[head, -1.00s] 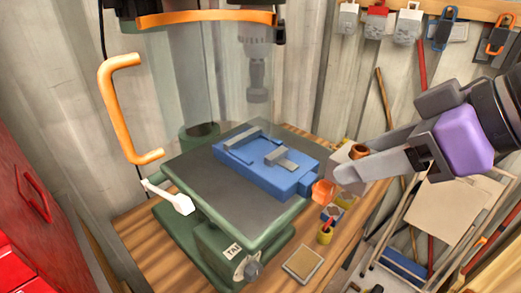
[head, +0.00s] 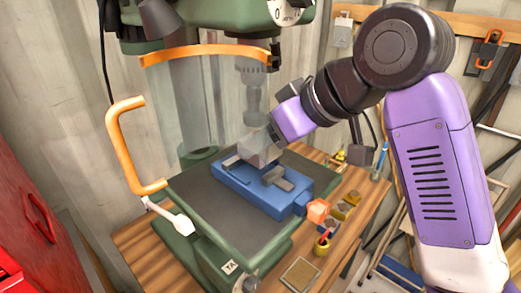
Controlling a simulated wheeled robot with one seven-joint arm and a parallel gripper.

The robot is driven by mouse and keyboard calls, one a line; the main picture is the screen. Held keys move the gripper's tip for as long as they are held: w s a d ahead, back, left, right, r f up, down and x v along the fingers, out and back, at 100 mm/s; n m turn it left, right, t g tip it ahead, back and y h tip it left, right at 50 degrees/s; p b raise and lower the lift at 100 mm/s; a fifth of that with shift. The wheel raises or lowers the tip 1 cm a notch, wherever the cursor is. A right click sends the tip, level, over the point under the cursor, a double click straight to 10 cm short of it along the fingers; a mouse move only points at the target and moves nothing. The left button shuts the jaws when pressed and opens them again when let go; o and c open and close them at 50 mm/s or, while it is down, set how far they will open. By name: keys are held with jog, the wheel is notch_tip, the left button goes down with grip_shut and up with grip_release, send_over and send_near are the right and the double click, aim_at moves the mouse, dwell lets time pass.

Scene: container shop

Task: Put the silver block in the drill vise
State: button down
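The blue drill vise (head: 240,192) lies on the dark drill press table, with grey jaws and a grey slide piece on top. My gripper (head: 268,145) is over the vise's far end, pointing down and left. A pale grey block (head: 258,150), seemingly the silver block, shows at its fingertips, just above or at the jaws. The fingers are small and partly behind the clear guard, so contact with the vise is unclear.
The drill chuck (head: 250,85) hangs close above.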

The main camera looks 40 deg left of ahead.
jog(key=shift+a+f+p, duration=0.2)
jog(key=shift+a+f, duration=0.1)
jog(key=shift+f, duration=0.3)
jog(key=shift+a+f+p, duration=0.2)
jog(key=shift+a+f, duration=0.1)
jog(key=shift+f, duration=0.8)
jog(key=shift+f, duration=0.1)
jog(key=c, duration=0.5)
grip_release()
jog(key=b+v, duration=0.1)
jog(key=v, duration=1.1)
jog(key=shift+w, duration=0.1)
